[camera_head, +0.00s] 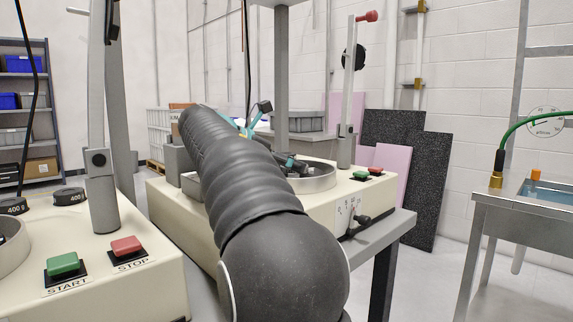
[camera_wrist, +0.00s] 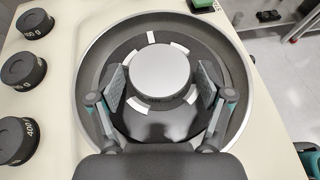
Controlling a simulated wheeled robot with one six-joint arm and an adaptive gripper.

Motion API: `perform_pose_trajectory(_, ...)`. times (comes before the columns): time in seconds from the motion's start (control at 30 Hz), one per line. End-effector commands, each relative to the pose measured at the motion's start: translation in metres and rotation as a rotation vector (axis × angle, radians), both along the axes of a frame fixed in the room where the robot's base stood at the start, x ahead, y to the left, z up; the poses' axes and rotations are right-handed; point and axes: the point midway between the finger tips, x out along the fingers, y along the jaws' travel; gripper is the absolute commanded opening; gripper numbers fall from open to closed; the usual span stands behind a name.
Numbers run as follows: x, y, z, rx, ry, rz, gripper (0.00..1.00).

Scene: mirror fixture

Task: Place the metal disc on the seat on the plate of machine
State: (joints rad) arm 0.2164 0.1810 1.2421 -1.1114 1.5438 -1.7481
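In the wrist view the metal disc (camera_wrist: 160,68) is a round silver puck over the dark plate (camera_wrist: 158,122) of the machine. White marks on the plate surround the disc, at what looks like the seat. I cannot tell whether the disc rests flat there. My gripper (camera_wrist: 161,90) has one finger on each side of the disc, with a narrow gap showing on both sides; it looks open. In the head view, my dark arm hides the disc and most of the gripper. The machine's round rim (camera_head: 318,182) shows there beside the arm.
A raised metal rim (camera_wrist: 242,100) encircles the plate. Black weights (camera_wrist: 24,68) stand on the machine top to the left. In the head view, a post (camera_head: 347,95) rises beside the rim. A nearer machine has a green START button (camera_head: 62,264). A sink table (camera_head: 520,200) stands right.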

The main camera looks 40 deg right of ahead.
Motion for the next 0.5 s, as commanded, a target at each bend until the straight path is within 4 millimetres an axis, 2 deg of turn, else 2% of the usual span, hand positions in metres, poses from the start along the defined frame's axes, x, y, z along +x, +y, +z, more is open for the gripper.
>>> perform_pose_trajectory(0.33,0.0,0.0,0.001,0.0,0.0,0.0,0.93)
perform_pose_trajectory(0.5,0.002,0.011,0.007,0.0,-0.001,0.003,0.93)
